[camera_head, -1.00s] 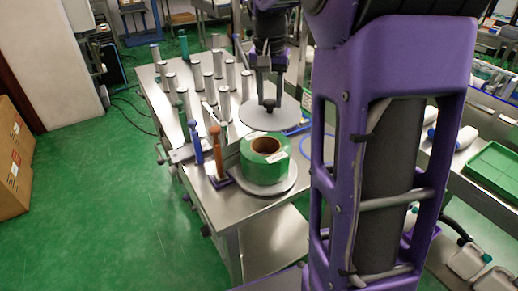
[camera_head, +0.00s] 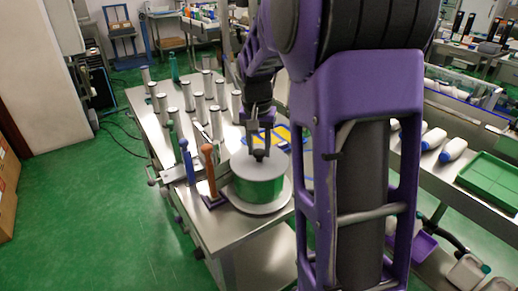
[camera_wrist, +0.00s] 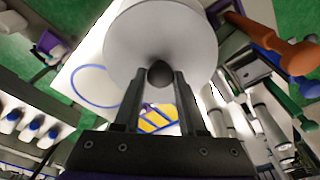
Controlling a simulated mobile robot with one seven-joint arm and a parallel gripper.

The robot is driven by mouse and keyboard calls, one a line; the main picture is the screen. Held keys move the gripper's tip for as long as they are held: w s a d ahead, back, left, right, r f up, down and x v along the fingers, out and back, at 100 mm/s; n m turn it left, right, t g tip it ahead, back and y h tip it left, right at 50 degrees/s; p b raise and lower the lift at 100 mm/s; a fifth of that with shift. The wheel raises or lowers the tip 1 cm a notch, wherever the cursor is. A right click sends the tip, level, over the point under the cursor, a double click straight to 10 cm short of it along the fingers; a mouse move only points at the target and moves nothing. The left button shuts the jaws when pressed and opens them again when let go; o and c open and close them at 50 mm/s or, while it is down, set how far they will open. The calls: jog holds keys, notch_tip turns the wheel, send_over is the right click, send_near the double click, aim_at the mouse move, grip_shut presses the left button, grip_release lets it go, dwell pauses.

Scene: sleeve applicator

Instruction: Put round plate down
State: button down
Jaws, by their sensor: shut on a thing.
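The round plate (camera_head: 250,170) is a grey disc with a dark knob at its centre. In the head view it covers the top of the green roll (camera_head: 262,190), touching it or just above it; I cannot tell which. My gripper (camera_head: 259,153) points down and is shut on the plate's knob. In the wrist view the plate (camera_wrist: 150,35) fills the top middle and the knob (camera_wrist: 160,74) sits between the fingertips. The roll's hole is hidden under the plate. The roll stands on a round grey base (camera_head: 258,209) at the table's front.
Several metal cylinders stand on the metal table (camera_head: 215,232) behind and left. An orange-handled tool (camera_head: 210,168) and a blue-handled tool (camera_head: 187,160) stand close left of the roll. A yellow-and-blue item (camera_head: 285,137) lies behind. A green tray (camera_head: 490,180) is at right.

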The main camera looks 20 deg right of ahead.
aim_at(257, 165)
jog(key=shift+f, duration=0.15)
jog(key=shift+c, duration=2.4)
grip_release()
notch_tip(257, 165, up, 12)
jog(key=s+a+p, duration=0.1)
jog(key=p, duration=0.1)
jog(key=shift+s, duration=0.25)
